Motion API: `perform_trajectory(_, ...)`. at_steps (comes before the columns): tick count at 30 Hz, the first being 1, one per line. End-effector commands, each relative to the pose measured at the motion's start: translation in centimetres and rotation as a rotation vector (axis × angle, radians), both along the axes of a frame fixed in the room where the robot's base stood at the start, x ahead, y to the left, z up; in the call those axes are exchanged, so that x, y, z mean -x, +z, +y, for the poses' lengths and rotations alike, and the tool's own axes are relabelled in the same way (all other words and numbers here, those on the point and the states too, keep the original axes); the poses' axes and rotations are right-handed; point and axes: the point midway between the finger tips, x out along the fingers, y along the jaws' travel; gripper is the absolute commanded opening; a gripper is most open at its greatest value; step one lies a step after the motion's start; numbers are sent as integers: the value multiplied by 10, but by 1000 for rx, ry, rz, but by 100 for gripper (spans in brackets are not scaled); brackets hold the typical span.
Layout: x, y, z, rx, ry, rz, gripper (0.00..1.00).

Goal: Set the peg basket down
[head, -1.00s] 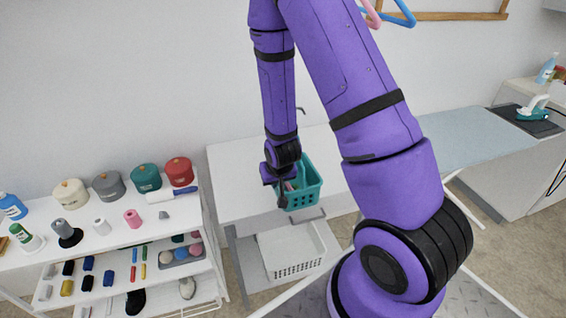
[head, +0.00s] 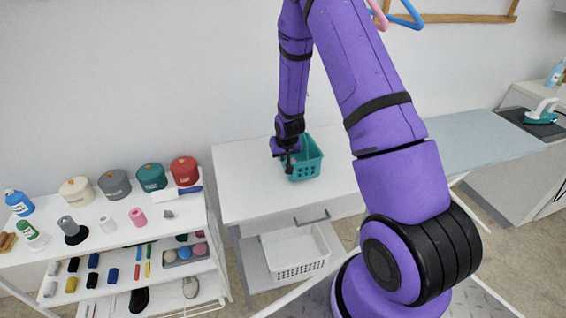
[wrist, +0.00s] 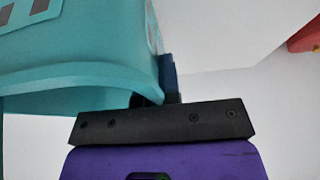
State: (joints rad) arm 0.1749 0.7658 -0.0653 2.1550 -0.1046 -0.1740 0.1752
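The peg basket is a teal basket with slotted sides (head: 307,167). In the head view it is at or just above the white table top (head: 250,190), towards its back; I cannot tell whether it touches. In the wrist view its teal wall (wrist: 70,65) fills the upper left. My gripper (head: 290,166) is at the basket's left side. In the wrist view a dark finger (wrist: 169,80) lies against the basket wall, the other finger is hidden, and the gripper looks shut on the wall. The basket's contents are mostly hidden.
A shelf cart (head: 120,234) with lidded pots (head: 152,177), spools and bottles stands on the left. A white crate (head: 293,257) sits beneath the table. An ironing board (head: 470,140) is on the right. The table top left and front of the basket is clear.

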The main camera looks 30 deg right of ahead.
Motion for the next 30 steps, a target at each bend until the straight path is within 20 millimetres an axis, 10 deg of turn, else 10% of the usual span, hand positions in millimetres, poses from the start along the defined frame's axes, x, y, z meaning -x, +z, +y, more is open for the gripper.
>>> perform_trajectory(13, 1, -30, 1, 0, 1, 1, 0)
perform_trajectory(17, 1, -30, 1, 0, 1, 2, 30)
perform_trajectory(30, 6, -19, 2, 0, 1, 2, 30)
